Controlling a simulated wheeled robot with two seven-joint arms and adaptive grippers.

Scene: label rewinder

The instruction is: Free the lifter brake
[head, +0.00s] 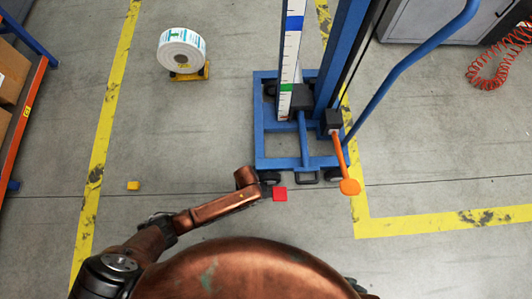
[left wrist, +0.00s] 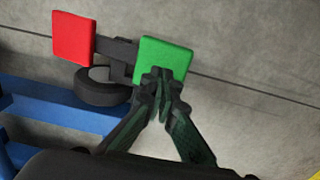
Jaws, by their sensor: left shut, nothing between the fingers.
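The blue lifter (head: 259,140) stands ahead of me, with its wheeled base near my left arm. Its brake has a red pad (left wrist: 73,39) and a green pad (left wrist: 166,58) on a dark rocker beside a black wheel (left wrist: 100,88). The red pad also shows in the head view (head: 280,194), while the green pad is hidden there by my left arm. My left gripper (left wrist: 160,78) is shut and empty, its fingertips overlapping the green pad's lower edge in the left wrist view. I cannot tell whether they touch it. My right gripper is out of view.
An orange-ended lever (head: 349,187) sticks out at the lifter's right, near a curved blue handle (head: 420,60). A label roll (head: 181,50) stands behind left. Shelving (head: 25,110) edges the far left.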

